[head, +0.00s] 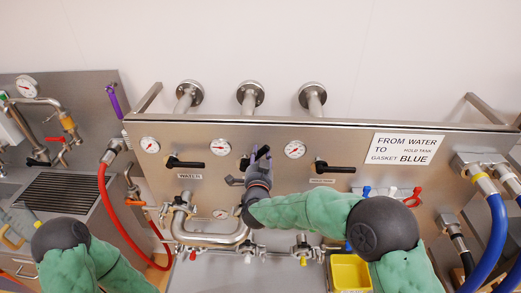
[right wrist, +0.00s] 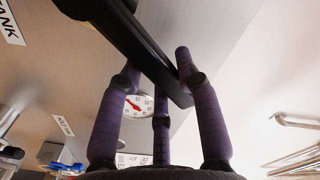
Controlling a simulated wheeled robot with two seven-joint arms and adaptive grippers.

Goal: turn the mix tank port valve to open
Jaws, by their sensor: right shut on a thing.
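My right gripper (head: 261,165) is at the middle valve on the steel panel (head: 330,137). Its purple fingers (right wrist: 158,78) are shut around a black lever handle (right wrist: 145,50) in the right wrist view. The handle runs slantwise from the upper left to between the fingers. A label ending in "TANK" (right wrist: 10,25) shows beside it. In the head view the gripper hides most of this handle and any label below it.
Black levers flank it: one over a WATER label (head: 189,176) at left, another (head: 335,168) at right. Gauges (head: 295,149) sit between them. Pipes and small valves (head: 301,248) run below. A yellow bin (head: 350,272), red hose (head: 115,215) and blue hoses (head: 492,235) are nearby.

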